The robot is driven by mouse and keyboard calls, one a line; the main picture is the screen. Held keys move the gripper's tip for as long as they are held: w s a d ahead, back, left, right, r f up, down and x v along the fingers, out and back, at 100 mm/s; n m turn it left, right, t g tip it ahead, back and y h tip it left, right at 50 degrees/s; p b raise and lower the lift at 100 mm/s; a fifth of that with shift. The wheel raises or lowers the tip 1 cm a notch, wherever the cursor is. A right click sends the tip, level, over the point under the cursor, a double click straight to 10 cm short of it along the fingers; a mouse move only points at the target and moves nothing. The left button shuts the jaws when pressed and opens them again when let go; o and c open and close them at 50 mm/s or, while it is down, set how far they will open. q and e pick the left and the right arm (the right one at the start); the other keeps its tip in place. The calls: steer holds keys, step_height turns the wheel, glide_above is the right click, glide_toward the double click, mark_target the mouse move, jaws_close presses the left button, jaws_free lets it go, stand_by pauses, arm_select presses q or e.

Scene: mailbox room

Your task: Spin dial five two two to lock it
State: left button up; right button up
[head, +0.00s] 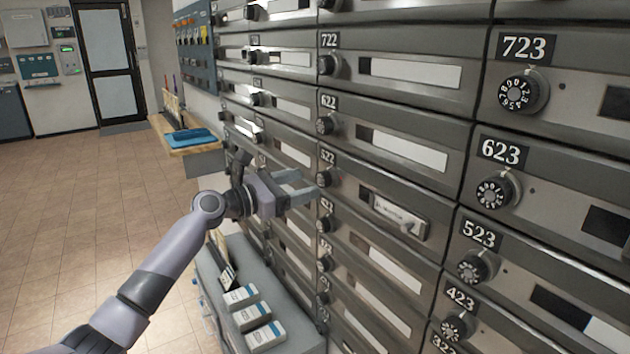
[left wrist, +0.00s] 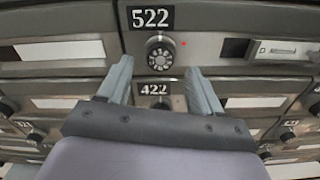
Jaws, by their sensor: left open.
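The black numbered dial of box 522 (head: 325,180) sits below its 522 label in the head view. In the left wrist view the dial (left wrist: 160,53) shows straight ahead, just beyond and between my fingertips, with a small red light to its right. My left gripper (head: 308,187) is open and empty, its two fingers pointing at the dial. It also shows in the left wrist view (left wrist: 158,75). I cannot tell whether the fingers touch the dial. The mailbox door of 522 (head: 360,190) looks closed. My right gripper is not in view.
A grey cabinet (head: 205,275) with white and blue boxes (head: 250,315) stands below my left gripper. A wooden shelf (head: 190,148) with a blue tray is farther back. Neighbouring dials, such as 622 (head: 326,125), are close above and below. The tiled floor at left is clear.

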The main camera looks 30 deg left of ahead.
mark_target(320, 180)
arm_select(q)
steer(key=shift+x, duration=1.95)
steer(key=c, duration=1.1)
